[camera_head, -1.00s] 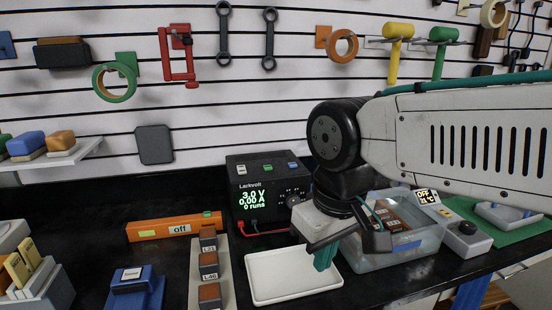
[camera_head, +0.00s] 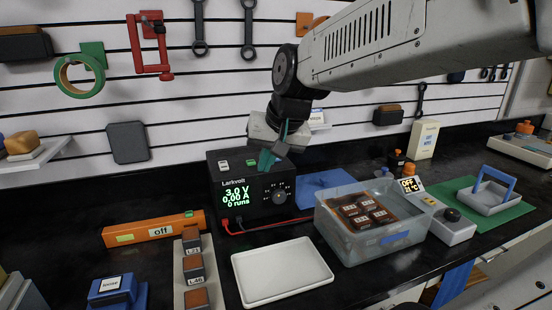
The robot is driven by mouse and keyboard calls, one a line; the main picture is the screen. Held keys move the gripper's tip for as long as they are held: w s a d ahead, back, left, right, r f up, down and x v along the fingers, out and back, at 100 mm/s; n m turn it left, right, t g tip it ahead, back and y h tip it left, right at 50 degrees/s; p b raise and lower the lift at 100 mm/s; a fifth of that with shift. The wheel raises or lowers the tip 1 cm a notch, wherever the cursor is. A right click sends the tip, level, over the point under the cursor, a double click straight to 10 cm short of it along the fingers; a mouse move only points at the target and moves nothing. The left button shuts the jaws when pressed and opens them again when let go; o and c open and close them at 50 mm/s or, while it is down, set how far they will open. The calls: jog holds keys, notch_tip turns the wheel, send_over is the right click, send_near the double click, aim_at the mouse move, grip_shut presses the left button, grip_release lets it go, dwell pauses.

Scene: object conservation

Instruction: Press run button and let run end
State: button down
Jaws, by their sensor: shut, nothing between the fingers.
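The black Larkvolt power supply (camera_head: 222,209) stands at the back of the bench. Its green display reads 3.0 V, 0.00 A, 0 runs. On its top a white button (camera_head: 223,164) and a green button (camera_head: 251,162) show; their labels are too small to read. The blue button seen earlier at the right is hidden behind my gripper (camera_head: 267,161). My gripper is shut and empty, its teal fingers pointing down at the top right of the supply. I cannot tell whether the fingertips touch it.
A white tray (camera_head: 238,266) lies in front of the supply. A clear tub (camera_head: 340,241) holding a dark block with several cells stands to the right, beside a grey unit (camera_head: 450,228) reading OFF, 21 °C. An orange bar (camera_head: 129,235) marked off lies left.

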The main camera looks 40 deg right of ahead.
jog(key=w+d+r+m+t+h, duration=0.1)
jog(key=w+d+m, duration=0.2)
jog(key=w+d, duration=0.4)
jog(key=w+d+r+m+t+h, duration=0.1)
jog(key=w+d+r+m+t, duration=0.1)
jog(key=w+d, duration=0.5)
jog(key=shift+w+d+r+m+t, duration=0.15)
jog(key=shift+w+m+t, duration=0.25)
jog(key=shift+w, duration=0.45)
jog(key=shift+f, duration=4.45)
jog(key=shift+f, duration=0.1)
jog(key=shift+f, duration=0.3)
